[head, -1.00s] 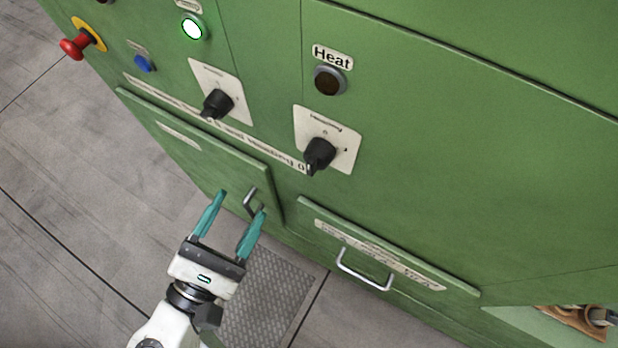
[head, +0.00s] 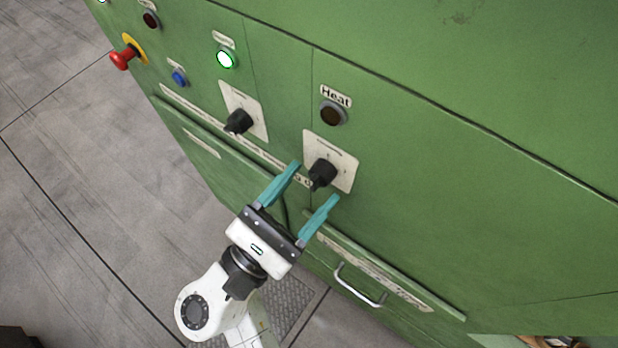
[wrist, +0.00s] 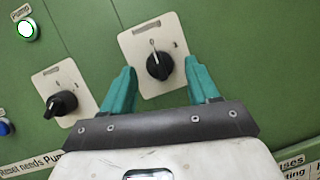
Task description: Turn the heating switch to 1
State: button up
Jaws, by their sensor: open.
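The heating switch (head: 322,174) is a black rotary knob on a white plate (head: 343,168), below a round dark lamp (head: 333,113) labelled "Heat". In the wrist view the knob (wrist: 159,66) sits between and just beyond my fingertips, under a "0" mark, with another mark at its right. Its pointer looks turned up toward the 0. My gripper (head: 317,182) is open, with teal fingers spread on either side of the knob. The fingers look apart from the knob.
A second black knob (head: 239,121) on a white plate is at the left, also in the wrist view (wrist: 62,103). A lit green lamp (head: 226,59), a blue button (head: 179,78) and a red emergency button (head: 123,58) lie further left. A drawer handle (head: 360,287) projects below.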

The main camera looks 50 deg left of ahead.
jog(key=shift+w+r, duration=0.15)
jog(key=shift+w, duration=0.35)
jog(key=c, duration=1)
